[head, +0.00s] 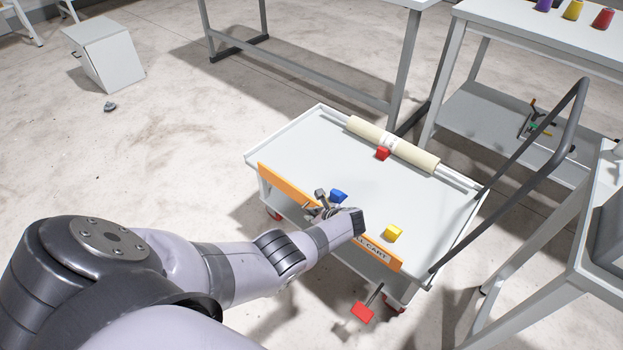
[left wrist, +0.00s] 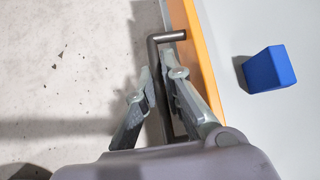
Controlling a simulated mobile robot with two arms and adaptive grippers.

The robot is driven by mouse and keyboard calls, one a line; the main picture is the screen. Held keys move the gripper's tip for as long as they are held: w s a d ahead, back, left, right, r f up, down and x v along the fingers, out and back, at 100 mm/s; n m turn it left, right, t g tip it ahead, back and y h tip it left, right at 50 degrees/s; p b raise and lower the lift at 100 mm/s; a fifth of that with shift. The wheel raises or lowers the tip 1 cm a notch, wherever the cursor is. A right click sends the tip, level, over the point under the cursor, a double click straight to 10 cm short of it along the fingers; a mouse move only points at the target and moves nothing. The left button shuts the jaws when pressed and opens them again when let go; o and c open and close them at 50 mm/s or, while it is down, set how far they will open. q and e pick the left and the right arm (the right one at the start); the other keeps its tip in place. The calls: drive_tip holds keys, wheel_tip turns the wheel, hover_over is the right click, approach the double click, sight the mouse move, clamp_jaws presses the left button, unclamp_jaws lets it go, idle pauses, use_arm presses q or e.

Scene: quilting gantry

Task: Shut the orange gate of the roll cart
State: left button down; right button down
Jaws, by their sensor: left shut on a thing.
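The roll cart (head: 300,135) is a white flat cart in the middle of the head view. Its orange gate (head: 284,185) runs along the near edge of the deck, and my arm hides its middle. The gate also shows in the left wrist view (left wrist: 202,65), edge-on beside the deck. A dark bent handle (left wrist: 166,37) stands at the gate's outer face. My left gripper (head: 323,204) is at the gate's middle, its fingers (left wrist: 158,88) on both sides of the handle and shut on it. My right gripper is not in view.
A cream roll (head: 410,151) on a bar lies along the cart's far side. Blue (head: 338,196), yellow (head: 393,232) and red (head: 383,153) blocks are on the deck. A red pedal (head: 362,312) sticks out low in front. A grey push handle (head: 535,145) rises at right, near tables.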

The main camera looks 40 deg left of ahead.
use_arm(q)
drive_tip(key=shift+w+r, duration=0.1)
idle(0.4)
drive_tip(key=c, duration=2)
unclamp_jaws()
drive_tip(key=v, duration=1.1)
drive_tip(key=shift+d+r, duration=0.2)
drive_tip(key=shift+d, duration=0.15)
